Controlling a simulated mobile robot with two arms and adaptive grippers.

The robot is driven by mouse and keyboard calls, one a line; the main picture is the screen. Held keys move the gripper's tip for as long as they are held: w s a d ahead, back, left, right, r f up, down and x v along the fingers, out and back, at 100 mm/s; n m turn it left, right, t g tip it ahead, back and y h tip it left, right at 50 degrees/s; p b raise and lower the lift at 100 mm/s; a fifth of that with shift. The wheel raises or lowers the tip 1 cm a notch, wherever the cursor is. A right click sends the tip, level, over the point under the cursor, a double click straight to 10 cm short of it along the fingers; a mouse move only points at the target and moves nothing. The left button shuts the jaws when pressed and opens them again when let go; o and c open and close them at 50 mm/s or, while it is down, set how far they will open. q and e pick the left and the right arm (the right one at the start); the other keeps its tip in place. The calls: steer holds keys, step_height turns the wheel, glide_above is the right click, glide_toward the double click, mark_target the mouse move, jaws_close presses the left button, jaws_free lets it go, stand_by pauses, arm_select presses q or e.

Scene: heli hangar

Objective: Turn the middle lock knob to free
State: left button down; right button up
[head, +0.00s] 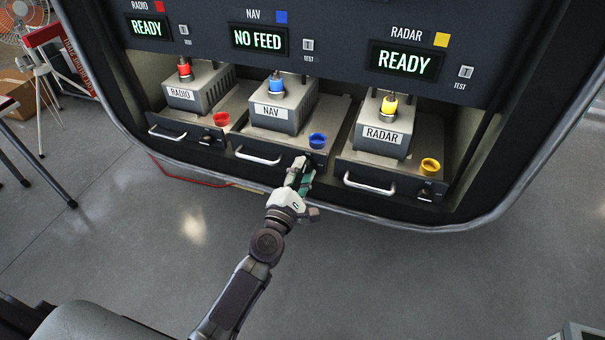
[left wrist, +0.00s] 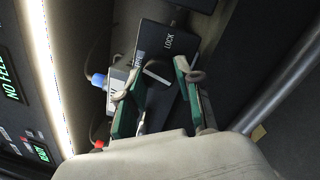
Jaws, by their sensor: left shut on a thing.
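The middle drawer (head: 239,141), under the NAV unit, has its front at the right end covered by my left gripper (head: 301,166). My left gripper is shut on the middle lock knob there; the gripper hides the knob in the head view. In the left wrist view, the green-backed fingers (left wrist: 157,82) reach to the dark drawer front, beside a LOCK label (left wrist: 168,42). The NAV display (head: 258,39) reads NO FEED. My right gripper is not in view.
The RADIO drawer (head: 178,131) and RADAR drawer (head: 345,168) flank the middle one, each with a bar handle. The middle drawer's bar handle (head: 257,158) is just left of my gripper. A blue cup-shaped part (head: 317,141) stands above it. The floor in front is clear.

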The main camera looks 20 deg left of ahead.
arm_select(q)
steer(key=shift+f+n, duration=0.1)
steer(key=shift+n, duration=1.2)
steer(key=c, duration=0.8)
jaws_free()
steer(key=shift+o, duration=0.2)
steer(key=s+f, duration=0.1)
steer(key=s, duration=1.1)
steer(key=shift+a+f, duration=0.15)
steer(key=shift+a, duration=0.05)
